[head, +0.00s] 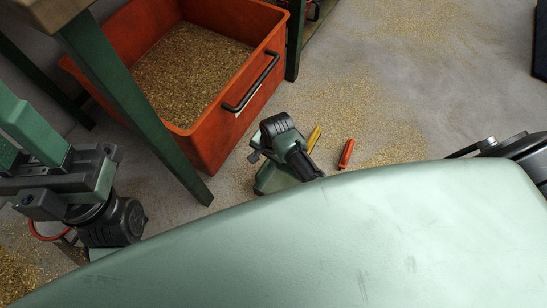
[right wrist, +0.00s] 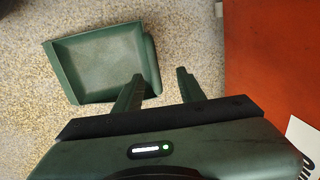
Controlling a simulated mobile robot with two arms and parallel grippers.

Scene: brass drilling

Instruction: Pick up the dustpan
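The green dustpan (right wrist: 100,63) lies on the shavings-strewn floor in the right wrist view. In the head view my right gripper (head: 285,150) is low beside the orange bin, partly hidden by my mint body. My left arm's dark end (head: 70,190) shows at the left; its fingers cannot be made out clearly.
An orange bin (head: 262,101) filled with brass shavings stands left of my right gripper; its wall (right wrist: 275,60) fills the right of the wrist view. A green table leg (head: 135,100) crosses in front. A yellow item (head: 314,138) and a red item (head: 346,153) lie on the floor.

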